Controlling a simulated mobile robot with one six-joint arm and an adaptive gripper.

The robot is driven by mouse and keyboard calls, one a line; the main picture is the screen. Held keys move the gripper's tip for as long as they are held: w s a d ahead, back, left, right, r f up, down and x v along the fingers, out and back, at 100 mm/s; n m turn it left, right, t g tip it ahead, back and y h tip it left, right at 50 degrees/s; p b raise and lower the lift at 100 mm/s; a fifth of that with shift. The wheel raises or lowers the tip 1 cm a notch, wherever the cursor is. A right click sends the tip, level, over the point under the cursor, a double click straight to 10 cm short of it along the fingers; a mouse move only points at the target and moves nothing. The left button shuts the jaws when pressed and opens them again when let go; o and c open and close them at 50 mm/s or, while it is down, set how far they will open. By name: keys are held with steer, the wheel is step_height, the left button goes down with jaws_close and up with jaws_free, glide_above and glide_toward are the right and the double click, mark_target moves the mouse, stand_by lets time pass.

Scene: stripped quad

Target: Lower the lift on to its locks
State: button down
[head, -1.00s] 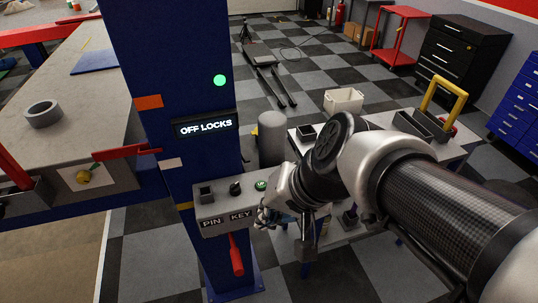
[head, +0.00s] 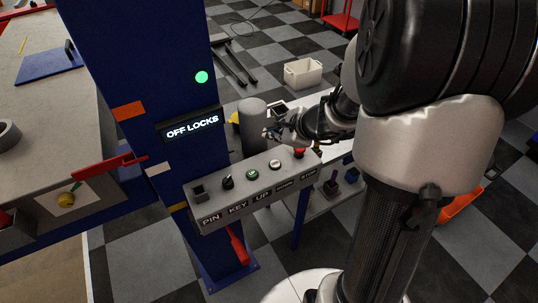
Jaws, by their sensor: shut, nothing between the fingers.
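The blue lift post (head: 150,110) stands left of centre, with a lit green lamp (head: 202,77) and a display (head: 191,126) reading "OFF LOCKS". A grey control box (head: 255,188) on the post carries a pin socket (head: 199,193), a black key switch (head: 227,182), a green UP button (head: 252,174), a white button (head: 275,165) and a red button (head: 299,153). A red lever (head: 238,246) hangs below the box. My gripper (head: 272,131) is shut and empty, behind and above the white button, near the grey cylinder. Its fingertips are small in view.
A grey cylinder (head: 252,122) stands behind the box beside a white-topped bench (head: 340,155). A pale bin (head: 306,72) sits on the checkered floor behind. A red bar (head: 100,167) sticks out left of the post. My arm covers much of the right side.

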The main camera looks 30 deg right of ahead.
steer(key=shift+f, duration=0.1)
steer(key=b, duration=0.7)
glide_above(273, 165)
step_height(273, 165, down, 8)
steer(key=shift+d+r, duration=0.1)
steer(key=shift+r, duration=0.05)
steer(key=shift+f+b, duration=0.45)
steer(key=shift+b, duration=0.05)
steer(key=shift+f, duration=0.1)
stand_by(0.6)
steer(key=shift+f+b, duration=0.35)
steer(key=shift+b, duration=0.3)
steer(key=shift+f+b, duration=0.4)
steer(key=shift+b, duration=0.1)
stand_by(0.4)
stand_by(1.1)
steer(key=shift+r+p, duration=0.65)
steer(key=shift+r, duration=0.2)
